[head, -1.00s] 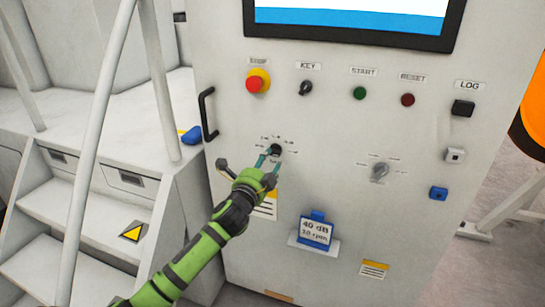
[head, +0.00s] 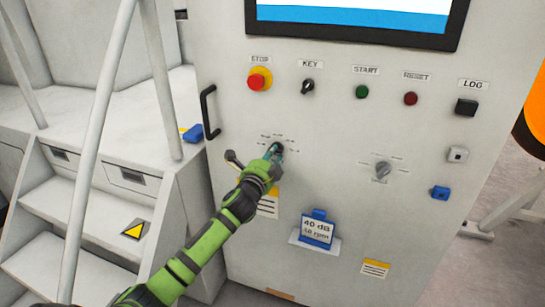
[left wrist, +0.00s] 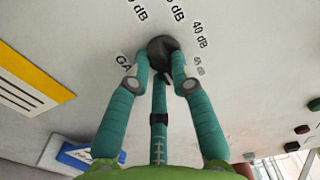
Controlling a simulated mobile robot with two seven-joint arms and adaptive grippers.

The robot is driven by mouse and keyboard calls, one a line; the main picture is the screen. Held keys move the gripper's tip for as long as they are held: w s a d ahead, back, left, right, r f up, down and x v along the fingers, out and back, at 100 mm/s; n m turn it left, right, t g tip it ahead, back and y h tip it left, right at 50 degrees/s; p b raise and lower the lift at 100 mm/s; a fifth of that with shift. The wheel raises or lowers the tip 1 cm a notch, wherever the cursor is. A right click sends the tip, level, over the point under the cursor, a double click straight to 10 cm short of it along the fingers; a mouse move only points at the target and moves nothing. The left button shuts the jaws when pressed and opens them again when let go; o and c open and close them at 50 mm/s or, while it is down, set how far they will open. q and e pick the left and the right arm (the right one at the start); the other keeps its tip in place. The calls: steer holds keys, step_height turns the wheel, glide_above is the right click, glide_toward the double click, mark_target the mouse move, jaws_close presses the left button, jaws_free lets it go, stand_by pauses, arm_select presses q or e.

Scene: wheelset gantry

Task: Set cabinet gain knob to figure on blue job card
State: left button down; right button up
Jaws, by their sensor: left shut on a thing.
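The black gain knob (left wrist: 160,47) sits on the grey cabinet front, inside an arc of dB labels. In the left wrist view "40 dB" (left wrist: 200,34) is legible up and right of the knob. My left gripper (head: 273,152) is shut on the knob, its teal fingers on either side of it. The fingers hide much of the knob in the head view, and I cannot tell where its pointer stands. The blue job card (head: 317,230) stands on a small ledge lower on the cabinet and reads "40 dB" above "18 rpm". My right gripper is not in view.
A second, grey knob (head: 381,171) is to the right. Above are a red stop button (head: 258,79), a key switch (head: 308,87), a green start button (head: 362,92) and a dark red reset button (head: 410,98). A black handle (head: 209,113) juts out at the left.

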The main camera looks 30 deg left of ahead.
arm_select(q)
steer(key=n+p, duration=0.1)
steer(key=n, duration=0.2)
steer(key=shift+d+r+n, duration=0.1)
steer(key=shift+n, duration=0.3)
steer(key=n+p, duration=0.2)
steer(key=n, duration=0.2)
steer(key=n+p, duration=0.2)
steer(key=n, duration=0.3)
steer(key=shift+d+r+n+p, duration=0.1)
steer(key=shift+r+n+p, duration=0.05)
steer(key=shift+n+p, duration=1)
steer(key=shift+n, duration=1.35)
steer(key=c, duration=1.1)
jaws_free()
